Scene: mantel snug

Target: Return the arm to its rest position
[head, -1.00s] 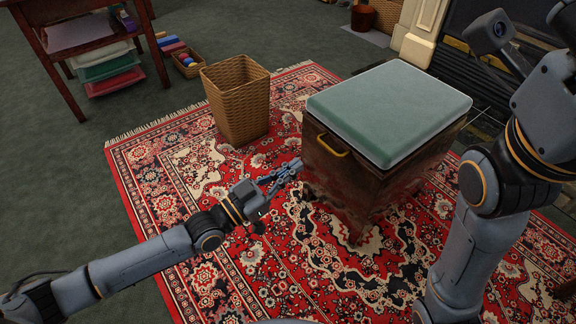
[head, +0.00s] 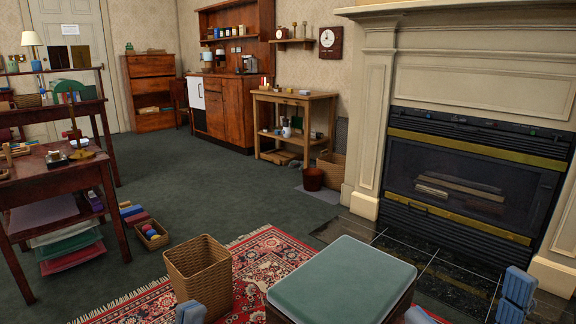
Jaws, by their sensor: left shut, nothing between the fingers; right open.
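A blue-grey tip of my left gripper (head: 190,312) shows at the bottom edge, left of the green-topped ottoman. Only this small part is in view and I see nothing held. My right gripper (head: 514,295) is at the bottom right, with two blue finger pads apart and nothing between them. It appears in front of the dark hearth tiles. The rest of both arms is out of view.
The ottoman (head: 340,282) stands on the red patterned rug (head: 130,304). A wicker basket (head: 198,275) is to its left, the fireplace (head: 470,180) behind it to the right. A dark wooden table (head: 45,180) stands at left. Green carpet between is mostly clear.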

